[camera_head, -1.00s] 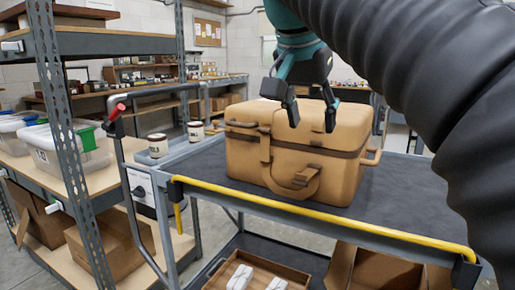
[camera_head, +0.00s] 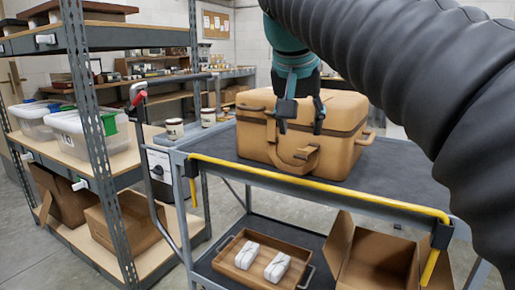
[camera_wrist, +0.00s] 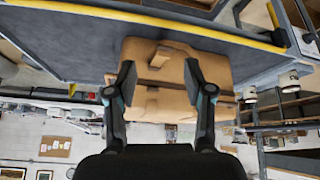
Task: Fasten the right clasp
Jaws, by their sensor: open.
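The tan case (camera_head: 345,112) stands closed on the cart's dark top, with a brown band and a front carrying handle (camera_head: 297,160). Its left strap (camera_head: 271,128) hangs down the front. The right clasp is hidden behind my gripper, or too small to tell. My gripper (camera_head: 302,121) is open, fingers pointing down, in front of the case's upper front. In the wrist view the case (camera_wrist: 205,62) appears upside down beyond my open fingers (camera_wrist: 160,78). A tan strap-like piece (camera_wrist: 160,57) shows between the fingertips there; I cannot tell which part it is. No contact is clear.
The cart has a yellow front rail (camera_head: 300,183). Two small tins (camera_head: 175,128) stand left of the case. A shelf rack (camera_head: 88,140) with plastic bins rises at the left. A wooden tray (camera_head: 233,272) and an open carton (camera_head: 375,262) sit on the lower shelf.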

